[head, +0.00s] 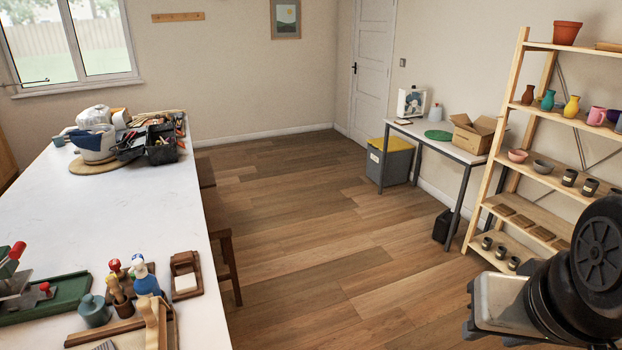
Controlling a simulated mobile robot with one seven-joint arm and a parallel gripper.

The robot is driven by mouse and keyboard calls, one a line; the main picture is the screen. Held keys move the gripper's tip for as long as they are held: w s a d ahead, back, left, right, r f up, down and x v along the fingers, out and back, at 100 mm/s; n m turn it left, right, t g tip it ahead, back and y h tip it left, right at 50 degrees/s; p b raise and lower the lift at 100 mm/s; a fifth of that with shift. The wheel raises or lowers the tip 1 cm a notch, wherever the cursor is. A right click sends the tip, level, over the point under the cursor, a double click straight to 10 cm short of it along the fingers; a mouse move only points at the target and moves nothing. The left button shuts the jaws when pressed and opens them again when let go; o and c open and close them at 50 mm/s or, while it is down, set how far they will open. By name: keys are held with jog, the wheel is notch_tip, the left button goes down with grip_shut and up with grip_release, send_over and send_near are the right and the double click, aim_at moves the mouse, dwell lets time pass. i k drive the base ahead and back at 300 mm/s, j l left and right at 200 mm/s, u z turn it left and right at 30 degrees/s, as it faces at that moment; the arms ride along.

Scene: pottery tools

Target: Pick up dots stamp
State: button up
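I cannot pick out a dots stamp for sure in the head view. Small tools with wooden and red parts stand in a cluster (118,290) on the near part of the white table (120,220), too small to tell whether one is the stamp. Part of my arm (560,290) shows at the lower right, over the floor and in front of the shelf. No gripper fingers can be seen.
A blue bottle (146,280), a teal jar (94,311) and a green tray (50,298) crowd the near table. A black toolbox (160,152) sits farther back. A stool (222,245) stands beside the table. A wooden shelf (492,178) holds pottery; the floor between is clear.

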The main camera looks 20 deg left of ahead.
aim_at(115, 264)
jog(key=i+j+u, duration=0.1)
jog(key=i+u, duration=0.2)
jog(key=u, duration=0.2)
jog(key=i+u, duration=0.45)
jog(key=i+l+u, duration=0.15)
jog(key=u, duration=0.35)
jog(key=i+l+u, duration=0.15)
jog(key=i+u, duration=0.2)
jog(key=i+l+u, duration=0.5)
jog(key=u, duration=0.2)
jog(key=i+l+u, duration=0.15)
jog(key=l, duration=0.2)
jog(key=i+l+u, duration=0.2)
jog(key=l, duration=0.15)
jog(key=i+l+u, duration=0.15)
jog(key=l, duration=0.2)
jog(key=i+l+u, duration=0.2)
jog(key=l, duration=0.2)
jog(key=k, duration=0.1)
